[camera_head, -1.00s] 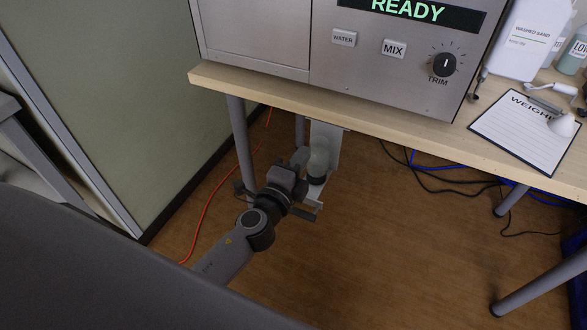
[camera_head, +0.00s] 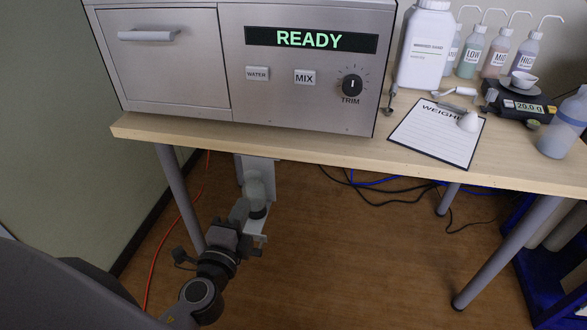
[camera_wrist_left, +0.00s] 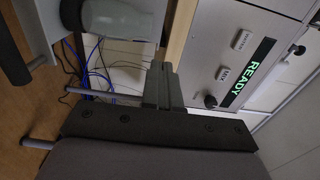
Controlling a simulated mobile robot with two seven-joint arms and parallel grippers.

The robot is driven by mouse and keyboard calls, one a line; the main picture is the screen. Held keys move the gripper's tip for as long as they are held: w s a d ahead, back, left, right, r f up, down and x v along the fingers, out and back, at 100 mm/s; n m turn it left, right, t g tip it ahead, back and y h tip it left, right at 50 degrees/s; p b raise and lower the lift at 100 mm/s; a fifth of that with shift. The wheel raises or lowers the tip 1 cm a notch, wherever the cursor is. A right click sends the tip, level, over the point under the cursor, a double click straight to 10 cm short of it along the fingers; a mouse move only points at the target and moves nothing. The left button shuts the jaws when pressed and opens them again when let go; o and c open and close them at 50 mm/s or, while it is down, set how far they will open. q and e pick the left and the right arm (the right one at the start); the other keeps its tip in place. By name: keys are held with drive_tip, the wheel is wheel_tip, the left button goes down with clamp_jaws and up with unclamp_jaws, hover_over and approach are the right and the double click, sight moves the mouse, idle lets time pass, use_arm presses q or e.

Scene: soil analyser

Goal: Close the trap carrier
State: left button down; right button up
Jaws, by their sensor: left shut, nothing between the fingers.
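The trap carrier is a pale bracket (camera_head: 268,172) under the front edge of the bench. It holds a translucent trap bottle (camera_head: 257,192) with a dark lower part, and a small pale ledge shows below it. My left gripper (camera_head: 240,211) is just in front and to the left of the bottle, with its fingers shut and empty. I cannot tell whether it touches the carrier. In the left wrist view the shut fingers (camera_wrist_left: 160,84) point up, and the bottle (camera_wrist_left: 114,40) is beside them on the left. My right gripper is out of view.
The analyser (camera_head: 240,105) with its READY display stands on the wooden bench (camera_head: 320,150). A bench leg (camera_head: 180,195) is left of my gripper. Orange and blue cables lie on the floor. A clipboard (camera_head: 437,133), bottles and a scale (camera_head: 515,104) are at right.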

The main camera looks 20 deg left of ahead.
use_arm(q)
drive_tip(key=p, duration=0.1)
approach(264, 159)
drive_tip(key=x, duration=0.6)
drive_tip(key=shift+w+r, duration=0.1)
drive_tip(key=shift+w, duration=0.3)
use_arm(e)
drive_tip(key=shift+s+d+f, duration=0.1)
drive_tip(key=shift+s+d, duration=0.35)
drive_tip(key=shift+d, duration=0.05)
use_arm(q)
drive_tip(key=shift+w+a, duration=0.1)
